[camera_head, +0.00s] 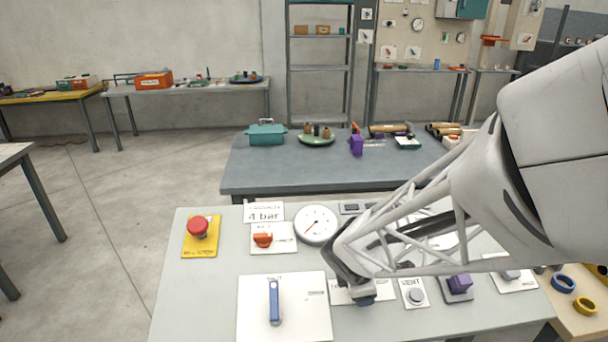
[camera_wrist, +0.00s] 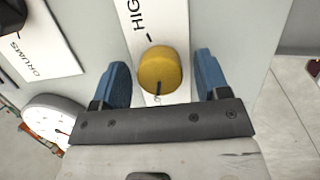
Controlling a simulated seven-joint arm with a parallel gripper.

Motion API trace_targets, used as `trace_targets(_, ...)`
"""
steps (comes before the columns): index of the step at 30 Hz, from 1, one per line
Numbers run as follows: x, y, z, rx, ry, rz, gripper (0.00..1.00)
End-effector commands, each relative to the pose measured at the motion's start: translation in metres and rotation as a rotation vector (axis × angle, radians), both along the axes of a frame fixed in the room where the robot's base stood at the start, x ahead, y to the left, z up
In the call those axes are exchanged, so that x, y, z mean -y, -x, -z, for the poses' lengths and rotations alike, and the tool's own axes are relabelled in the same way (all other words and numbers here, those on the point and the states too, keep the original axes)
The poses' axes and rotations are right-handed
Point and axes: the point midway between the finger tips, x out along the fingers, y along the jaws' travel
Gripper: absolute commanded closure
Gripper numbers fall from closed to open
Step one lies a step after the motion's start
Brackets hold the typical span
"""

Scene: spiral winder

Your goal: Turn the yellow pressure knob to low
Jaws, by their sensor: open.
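The yellow pressure knob (camera_wrist: 160,69) is round, with a dark pointer mark that runs toward the bottom of the wrist view. It sits on a white label plate (camera_wrist: 139,22), where the letters "HIG" show beyond the knob. The rest of the plate's wording is hidden in this view. My gripper (camera_wrist: 163,77) is open, with one blue finger on each side of the knob and a visible gap to both. In the head view my gripper (camera_head: 362,298) is low over the panel and hides the knob.
Left of my gripper are a round gauge (camera_head: 316,225), an orange knob (camera_head: 263,240), a blue lever (camera_head: 275,302) and a red emergency button (camera_head: 198,227). A grey vent button (camera_head: 415,295) and a purple control (camera_head: 459,284) are close on the right.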

Motion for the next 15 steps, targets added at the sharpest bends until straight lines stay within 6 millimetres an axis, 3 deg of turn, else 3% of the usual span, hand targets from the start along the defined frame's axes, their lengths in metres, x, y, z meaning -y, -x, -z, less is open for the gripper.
trace_targets(8, -0.001, 0.001, -0.004, 0.001, 0.0, 0.0, 0.31)
trace_targets(15, -0.007, 0.007, -0.023, 0.003, -0.001, 0.0, 0.31)
